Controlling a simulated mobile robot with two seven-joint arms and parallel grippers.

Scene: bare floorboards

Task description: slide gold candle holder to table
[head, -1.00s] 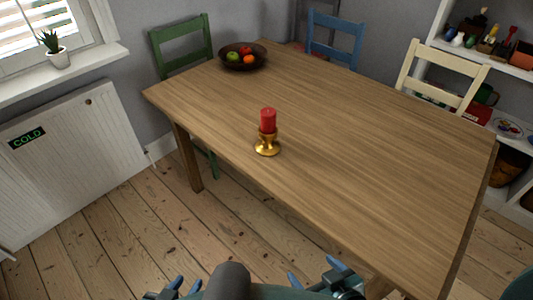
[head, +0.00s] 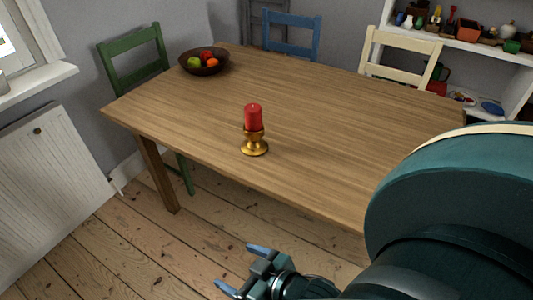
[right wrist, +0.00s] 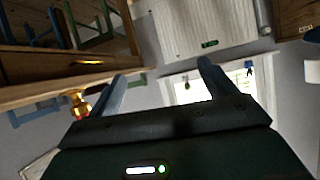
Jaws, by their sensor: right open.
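The gold candle holder (head: 255,146) stands upright on the wooden table (head: 330,120), close to its near long edge. A red candle (head: 253,117) sits in its top. My right gripper (head: 243,268) is open and empty, low in front of the table and short of the holder, apart from it. In the right wrist view, the open fingers (right wrist: 162,88) frame nothing between them, and the gold holder (right wrist: 80,104) shows tilted beside the left finger, farther off. My left gripper is not in view.
A dark bowl of fruit (head: 204,62) is at the table's far left corner. Green (head: 135,55), blue (head: 291,36) and cream (head: 400,55) chairs stand around the table. A shelf (head: 470,45) is at the back right. The tabletop around the holder is clear.

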